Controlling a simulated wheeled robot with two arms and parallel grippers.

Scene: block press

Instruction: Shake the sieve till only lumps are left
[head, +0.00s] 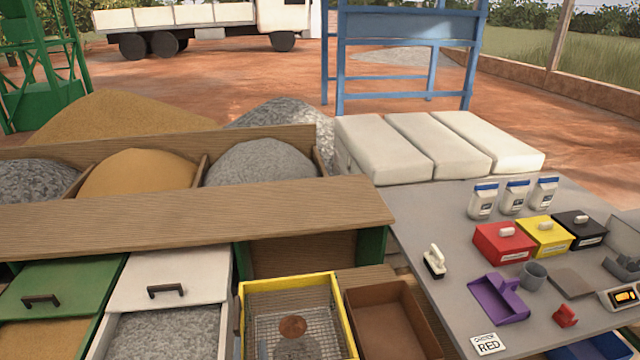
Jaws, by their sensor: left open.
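The sieve, a yellow frame (290,283) with a wire mesh floor, is at the bottom centre of the head view. Its near edge is cut off by the picture. A round brown lump (292,327) lies on the mesh. A small grey patch (297,349) shows just nearer than it; I cannot tell whether it lies on or under the mesh. I can make out neither of my grippers, and I see nothing holding the visible part of the sieve.
An empty-looking brown tray (392,318) stands right of the sieve. An open drawer of grey gravel (160,333) is at its left. A wooden shelf (190,220) runs behind.

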